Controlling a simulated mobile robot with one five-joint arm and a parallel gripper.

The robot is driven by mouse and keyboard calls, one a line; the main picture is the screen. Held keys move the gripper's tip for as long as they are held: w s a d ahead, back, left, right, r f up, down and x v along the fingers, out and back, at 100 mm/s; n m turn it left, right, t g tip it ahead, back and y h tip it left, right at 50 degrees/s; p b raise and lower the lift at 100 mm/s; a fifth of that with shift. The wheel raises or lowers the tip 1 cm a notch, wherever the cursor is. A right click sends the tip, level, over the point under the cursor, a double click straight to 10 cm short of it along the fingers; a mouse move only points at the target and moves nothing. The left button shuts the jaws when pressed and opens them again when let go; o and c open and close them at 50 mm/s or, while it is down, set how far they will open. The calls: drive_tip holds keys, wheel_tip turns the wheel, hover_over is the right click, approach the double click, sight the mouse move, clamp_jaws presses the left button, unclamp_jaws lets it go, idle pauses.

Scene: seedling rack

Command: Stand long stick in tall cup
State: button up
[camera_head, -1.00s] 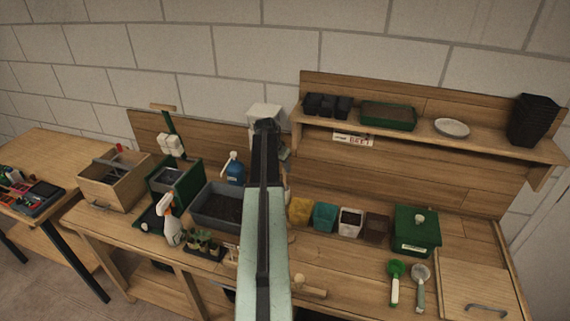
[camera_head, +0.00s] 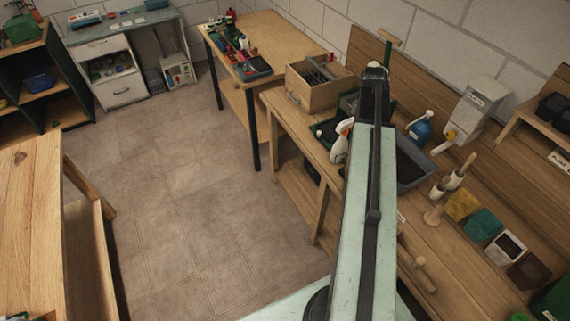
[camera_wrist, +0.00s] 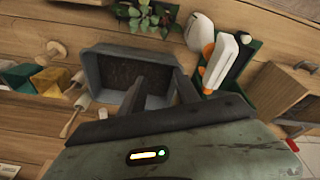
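I cannot make out a tall cup or a long stick for certain in either view. Pale wooden handled pieces (camera_head: 452,178) stand on the bench beside the grey soil tray (camera_head: 412,165). One also shows in the wrist view (camera_wrist: 76,114), left of the tray (camera_wrist: 92,72). My gripper (camera_wrist: 160,88) has its two dark fingers apart over the tray, with nothing seen between them. In the head view my arm covers the middle of the bench and hides part of the tray; the fingertips cannot be made out there.
A white and orange spray bottle (camera_head: 342,140) and a blue bottle (camera_head: 420,130) stand near the tray. An open wooden box (camera_head: 318,88) is at the bench's far end. Coloured pots (camera_head: 483,225) line the right. Open floor (camera_head: 190,190) lies left of the bench.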

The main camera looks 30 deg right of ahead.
drive_tip(key=w+a+n+y, duration=0.1)
drive_tip(key=w+a+n, duration=0.15)
drive_tip(key=a, duration=0.85)
drive_tip(key=w+a+n, duration=0.2)
drive_tip(key=a+n, duration=0.1)
drive_tip(key=a, duration=0.7)
drive_tip(key=s+a+n+y, duration=0.1)
drive_tip(key=s+a+n, duration=0.2)
drive_tip(key=a, duration=2.2)
drive_tip(key=n, duration=0.4)
drive_tip(key=shift+s+f+y, duration=0.15)
drive_tip(key=shift+f+y, duration=0.15)
wheel_tip(320, 180, down, 12)
drive_tip(key=b, duration=1.1)
drive_tip(key=shift+b, duration=0.4)
drive_tip(key=shift+d+r, duration=0.1)
